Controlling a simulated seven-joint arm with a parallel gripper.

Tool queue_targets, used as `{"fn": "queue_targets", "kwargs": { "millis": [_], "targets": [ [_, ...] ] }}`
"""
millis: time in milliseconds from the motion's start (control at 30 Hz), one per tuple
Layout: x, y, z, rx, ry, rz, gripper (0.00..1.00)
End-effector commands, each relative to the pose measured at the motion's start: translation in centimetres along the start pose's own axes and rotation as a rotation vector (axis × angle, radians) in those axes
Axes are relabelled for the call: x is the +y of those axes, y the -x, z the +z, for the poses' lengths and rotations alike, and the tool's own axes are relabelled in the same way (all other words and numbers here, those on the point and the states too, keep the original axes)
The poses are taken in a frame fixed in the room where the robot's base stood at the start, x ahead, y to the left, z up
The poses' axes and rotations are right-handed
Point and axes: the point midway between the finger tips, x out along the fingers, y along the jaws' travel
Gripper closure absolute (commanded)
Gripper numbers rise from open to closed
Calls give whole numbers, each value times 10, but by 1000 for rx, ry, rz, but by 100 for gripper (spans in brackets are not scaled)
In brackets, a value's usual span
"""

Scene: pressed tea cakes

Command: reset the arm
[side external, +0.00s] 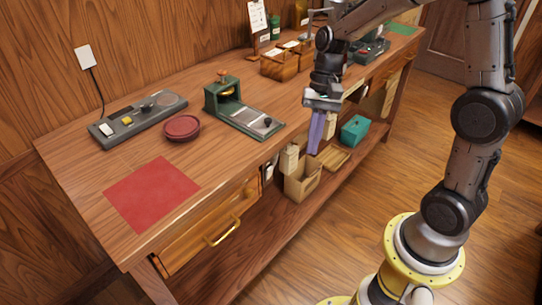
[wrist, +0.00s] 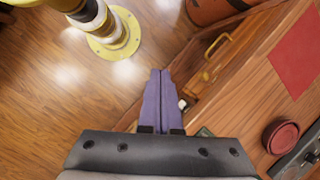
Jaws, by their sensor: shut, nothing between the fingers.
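My gripper (side external: 316,132) has purple fingers pressed together, with nothing between them. In the side external view it hangs in the air at the front edge of the wooden workbench (side external: 75,165), pointing down. In the wrist view the shut fingers (wrist: 157,95) point toward the bench front and the floor. No object touches the gripper in either view.
On the bench are a red mat (side external: 152,193), a round red dish (side external: 182,128), a green press (side external: 243,108), a grey device (side external: 138,117) and wooden boxes (side external: 280,65). A cardboard box (side external: 302,180) and a teal box (side external: 355,130) stand on the lower shelf.

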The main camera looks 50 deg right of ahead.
Motion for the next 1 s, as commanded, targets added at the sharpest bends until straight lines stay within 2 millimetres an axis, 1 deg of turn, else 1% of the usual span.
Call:
{"fn": "queue_targets", "kwargs": {
  "millis": [33,200,300,500,600,733,867,1000],
  "targets": [
    [4,13,14,53,74,-8,100],
    [23,42,50,214,312,-10,100],
    [36,55,69,311,448,-9,100],
    [67,71,102,507,706,5,100],
    [80,75,112,591,810,16,100],
    [92,77,120,669,900,28,100],
    [98,77,124,705,942,36,100],
    [99,77,124,710,950,38,100]
  ]
}}
